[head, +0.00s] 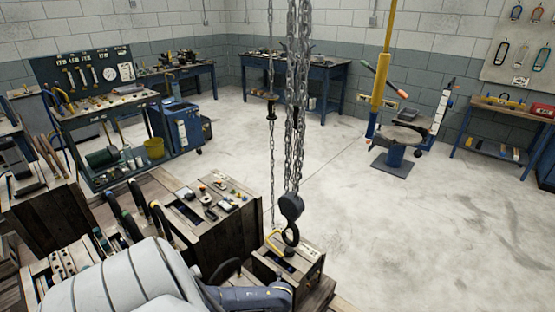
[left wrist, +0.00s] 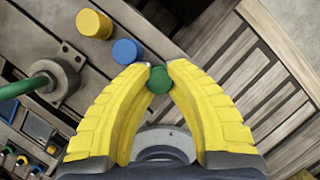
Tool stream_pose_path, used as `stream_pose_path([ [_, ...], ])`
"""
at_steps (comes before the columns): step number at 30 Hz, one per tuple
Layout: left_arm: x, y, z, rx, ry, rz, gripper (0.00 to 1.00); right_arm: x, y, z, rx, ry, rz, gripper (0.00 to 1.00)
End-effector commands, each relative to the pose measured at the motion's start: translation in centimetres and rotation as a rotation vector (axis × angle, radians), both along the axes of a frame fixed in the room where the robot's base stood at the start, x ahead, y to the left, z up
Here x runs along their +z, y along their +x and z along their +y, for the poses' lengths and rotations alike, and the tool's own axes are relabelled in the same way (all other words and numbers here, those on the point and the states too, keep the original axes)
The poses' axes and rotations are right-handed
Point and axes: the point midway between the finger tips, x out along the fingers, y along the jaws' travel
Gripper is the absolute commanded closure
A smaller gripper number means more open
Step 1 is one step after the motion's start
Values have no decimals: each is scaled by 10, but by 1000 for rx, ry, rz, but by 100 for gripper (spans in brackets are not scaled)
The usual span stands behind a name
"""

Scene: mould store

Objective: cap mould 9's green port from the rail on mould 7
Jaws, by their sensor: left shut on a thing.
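In the left wrist view my left gripper (left wrist: 159,72) has its two yellow fingers shut on a small round green cap (left wrist: 160,80). A yellow cap (left wrist: 94,23) and a blue cap (left wrist: 127,51) stand in a row on a wooden surface just beyond the left finger. I cannot tell whether the green cap still touches that surface. A grey round fitting (left wrist: 61,74) with a green bar or hose lies at the left. I cannot read mould numbers, and no green port is clearly identifiable. My right gripper is not in view.
In the head view several wooden mould boxes (head: 228,228) stand close together at lower left. A dark hook (head: 291,212) hangs on chains (head: 297,110) above a box (head: 312,256). Slatted wood (left wrist: 270,70) lies right of the gripper. The floor (head: 430,235) at right is clear.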

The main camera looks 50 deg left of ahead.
Motion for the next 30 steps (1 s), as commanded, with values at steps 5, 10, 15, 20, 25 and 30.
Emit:
stream_pose_path([
  [5, 0, 0, 0, 0, 0, 0, 96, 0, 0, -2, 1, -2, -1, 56],
  [10, -2, 0, 0, 0, 0, 0, 96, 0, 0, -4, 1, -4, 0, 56],
  [15, -4, 0, 0, 0, 1, 1, 96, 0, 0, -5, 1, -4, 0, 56],
  [20, -6, 0, 0, -1, 0, 0, 96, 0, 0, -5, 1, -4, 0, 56],
  [25, -7, 0, 0, 0, 0, 0, 96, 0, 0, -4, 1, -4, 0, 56],
  [30, -7, 0, 0, 0, 0, 0, 81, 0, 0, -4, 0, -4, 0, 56],
])
